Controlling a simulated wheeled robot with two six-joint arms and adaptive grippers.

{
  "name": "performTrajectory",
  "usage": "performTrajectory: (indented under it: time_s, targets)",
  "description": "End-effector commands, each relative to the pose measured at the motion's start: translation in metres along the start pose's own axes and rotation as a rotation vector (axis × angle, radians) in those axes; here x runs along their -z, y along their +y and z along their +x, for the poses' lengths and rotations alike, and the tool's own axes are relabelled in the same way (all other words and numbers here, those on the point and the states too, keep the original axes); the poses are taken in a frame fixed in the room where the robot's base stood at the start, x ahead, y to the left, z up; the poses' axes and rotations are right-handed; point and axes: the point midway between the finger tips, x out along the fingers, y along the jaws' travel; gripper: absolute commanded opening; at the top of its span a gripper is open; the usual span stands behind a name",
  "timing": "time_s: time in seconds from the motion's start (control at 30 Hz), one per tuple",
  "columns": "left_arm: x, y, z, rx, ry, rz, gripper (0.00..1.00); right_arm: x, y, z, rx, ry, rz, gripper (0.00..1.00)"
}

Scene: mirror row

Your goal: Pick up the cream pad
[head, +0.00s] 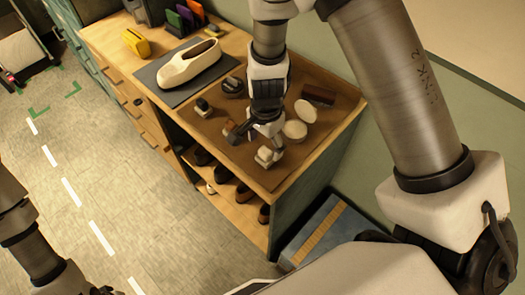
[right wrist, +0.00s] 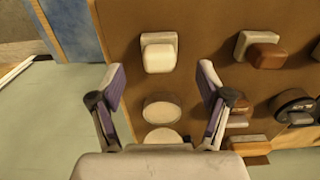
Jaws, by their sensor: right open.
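In the head view the cream pad (head: 265,157) lies near the mat's front end, just below my right gripper (head: 262,138). In the right wrist view, my right gripper (right wrist: 160,82) is open and empty, and the pad shows beyond the fingertips, roughly centred between them. I cannot tell the exact height of the fingers above the mat. My left arm enters at the left edge of the head view, but its gripper is not visible.
Two round cream pieces (head: 305,110) (head: 294,130) and several brushes and tins lie on the brown mat. A brown-topped block (right wrist: 265,55) sits right of the pad. A cream shoe (head: 190,65) stands on a dark mat farther back. Shelves below hold dark shoes.

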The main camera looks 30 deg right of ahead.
Motion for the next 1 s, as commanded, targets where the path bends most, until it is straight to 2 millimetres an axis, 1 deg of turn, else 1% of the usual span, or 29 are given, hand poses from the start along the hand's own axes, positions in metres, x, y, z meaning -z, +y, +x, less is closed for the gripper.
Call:
performTrajectory:
  time_s: [0.17,0.2,0.27,0.37,0.53,0.57,0.6,0.67,0.7,1.0]
  targets:
    - [0.0,0.0,-0.001,0.0,0.0,0.0,0.0,0.0,0.001,0.03,-0.003,-0.001,0.002,0.77]
    - [0.0,0.0,0.002,0.0,0.0,0.0,0.0,0.001,0.0,0.039,-0.002,-0.001,0.002,0.77]
    - [0.0,0.0,0.006,0.0,0.0,0.0,0.0,0.001,0.0,0.049,-0.001,0.0,0.001,0.77]
    - [0.0,0.0,0.006,0.0,0.0,0.0,0.0,0.001,-0.001,0.054,0.001,0.001,0.0,0.77]
    - [0.0,0.0,0.005,0.0,0.0,0.0,0.0,0.001,-0.001,0.053,0.001,0.001,-0.001,0.77]
    - [0.0,0.0,0.005,0.0,0.0,0.0,0.0,0.001,-0.001,0.053,0.001,0.001,-0.001,0.66]
    - [0.0,0.0,0.005,0.0,0.0,0.0,0.0,0.001,-0.001,0.053,0.001,0.001,-0.001,0.52]
    - [0.0,0.0,0.005,0.0,0.0,0.0,0.0,0.001,-0.001,0.053,0.001,0.001,-0.001,0.31]
    - [0.0,0.0,0.005,0.0,0.0,0.0,0.0,0.001,-0.001,0.053,0.001,0.001,-0.001,0.17]
    - [0.0,0.0,0.005,0.0,0.0,0.0,0.0,0.001,0.0,0.053,0.001,0.001,-0.001,0.18]
